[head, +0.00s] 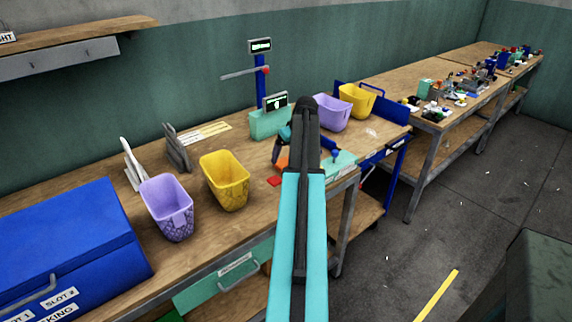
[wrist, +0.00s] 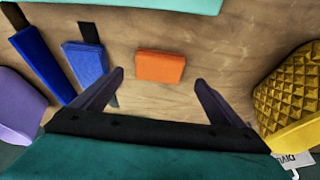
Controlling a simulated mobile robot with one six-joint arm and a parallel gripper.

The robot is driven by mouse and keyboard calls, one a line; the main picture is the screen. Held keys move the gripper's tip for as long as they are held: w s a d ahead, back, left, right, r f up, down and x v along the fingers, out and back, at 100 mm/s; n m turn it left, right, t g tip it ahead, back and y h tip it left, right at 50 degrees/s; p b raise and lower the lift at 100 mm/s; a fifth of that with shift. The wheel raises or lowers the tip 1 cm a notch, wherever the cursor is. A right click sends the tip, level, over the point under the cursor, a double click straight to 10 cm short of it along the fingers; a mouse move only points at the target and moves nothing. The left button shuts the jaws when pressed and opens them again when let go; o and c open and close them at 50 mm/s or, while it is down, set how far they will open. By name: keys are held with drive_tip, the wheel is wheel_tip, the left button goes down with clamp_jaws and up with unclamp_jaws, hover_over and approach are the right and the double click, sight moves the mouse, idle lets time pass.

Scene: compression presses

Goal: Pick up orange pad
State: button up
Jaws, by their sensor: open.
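The orange pad (wrist: 160,66) lies flat on the wooden bench in the wrist view, a little beyond and between my fingertips. My gripper (wrist: 159,80) is open and empty, with one dark finger on each side of the pad and apart from it. In the head view a small part of the orange pad (head: 282,162) shows just left of my arm. My arm hides much of that spot, and my fingertips are hard to make out there.
A blue block (wrist: 87,64) lies left of the pad. A yellow basket (head: 226,182) and purple basket (head: 168,208) stand left on the bench (head: 100,175). A teal press (head: 268,123) stands behind. More purple (head: 332,112) and yellow (head: 357,101) baskets stand right. A red piece (head: 274,181) lies near.

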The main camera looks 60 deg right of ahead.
sight(286, 161)
drive_tip(key=shift+f, duration=0.15)
drive_tip(key=shift+p+x, duration=0.75)
drive_tip(key=shift+x, duration=1.7)
drive_tip(key=shift+s, duration=0.15)
drive_tip(key=shift+c, duration=0.2)
drive_tip(key=c, duration=1.1)
